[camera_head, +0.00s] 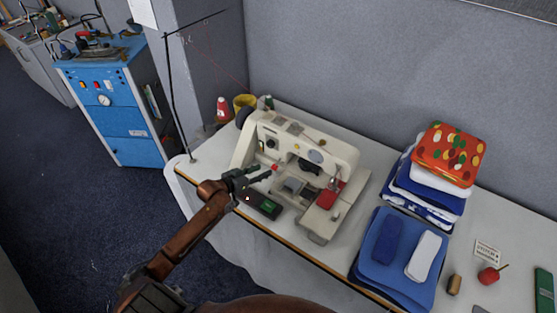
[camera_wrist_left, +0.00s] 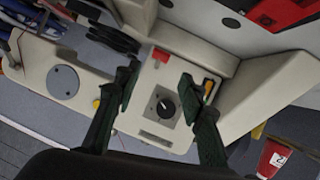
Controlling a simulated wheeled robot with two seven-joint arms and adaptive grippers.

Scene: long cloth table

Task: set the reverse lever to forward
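The cream sewing machine (camera_head: 325,152) stands on the table, and its body fills much of the left wrist view (camera_wrist_left: 185,45). A small red tab (camera_wrist_left: 160,55), probably the reverse lever, sticks out of its face above a black dial (camera_wrist_left: 165,106); a red spot (camera_head: 274,167) shows at my gripper's tips in the head view. My left gripper (camera_head: 258,174) is in front of the machine's left end. Its two fingers (camera_wrist_left: 160,72) are spread apart, with the tab and dial showing between them and nothing held. I cannot tell whether a finger touches the tab. My right gripper is not in view.
A dark box with a green label (camera_head: 263,206) lies below my left gripper. Red cloth (camera_head: 329,194) lies on the machine. Folded cloth stacks (camera_head: 395,250) are to the right.

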